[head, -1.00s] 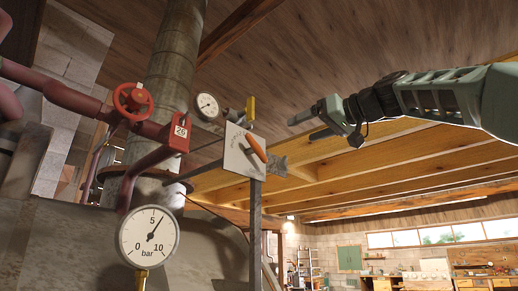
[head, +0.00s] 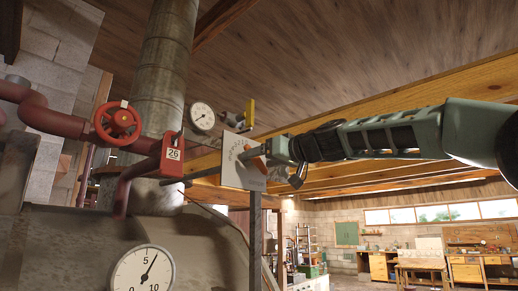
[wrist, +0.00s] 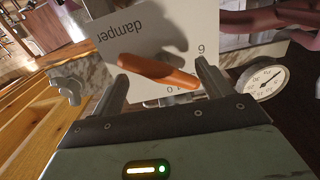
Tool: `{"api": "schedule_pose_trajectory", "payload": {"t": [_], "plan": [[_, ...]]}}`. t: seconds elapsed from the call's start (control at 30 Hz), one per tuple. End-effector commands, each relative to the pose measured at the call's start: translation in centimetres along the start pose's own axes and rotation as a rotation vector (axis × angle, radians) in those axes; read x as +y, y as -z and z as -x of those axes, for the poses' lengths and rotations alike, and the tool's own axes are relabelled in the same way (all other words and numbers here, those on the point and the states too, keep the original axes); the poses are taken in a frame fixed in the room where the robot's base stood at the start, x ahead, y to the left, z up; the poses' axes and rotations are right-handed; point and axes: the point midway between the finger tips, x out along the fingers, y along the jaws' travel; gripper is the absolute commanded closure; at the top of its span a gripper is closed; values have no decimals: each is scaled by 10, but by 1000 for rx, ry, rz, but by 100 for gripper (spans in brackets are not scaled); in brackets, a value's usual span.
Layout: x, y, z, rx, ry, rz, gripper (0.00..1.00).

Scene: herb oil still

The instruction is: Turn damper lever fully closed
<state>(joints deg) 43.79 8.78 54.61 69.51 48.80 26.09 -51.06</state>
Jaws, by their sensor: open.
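The damper plate (head: 236,172) is a white panel on a grey post in the head view. In the wrist view the plate (wrist: 160,30) reads "damper" and carries scale digits, partly hidden. The orange damper lever (wrist: 157,72) slants across the plate, its left end higher than its right in that view. My gripper (wrist: 161,71) is open, with one finger on each side of the lever. I see gaps at the fingers but cannot tell whether either touches it. In the head view my gripper (head: 283,160) is at the plate and hides most of the lever.
A red handwheel (head: 117,123) and red pipe with a "26" tag (head: 173,154) stand left of the plate. A small gauge (head: 202,117) and yellow handle (head: 250,112) are just behind it. A large bar gauge (head: 142,272) is lower left. The right side is open room.

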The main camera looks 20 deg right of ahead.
Motion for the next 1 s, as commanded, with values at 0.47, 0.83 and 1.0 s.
{"api": "schedule_pose_trajectory", "payload": {"t": [0.47, 0.83, 1.0], "plan": [[0, -1, -16, 0, 0, 0, 22], [0, -1, -15, 0, 0, 0, 100], [0, 0, -15, 1, -1, -1, 100]]}}
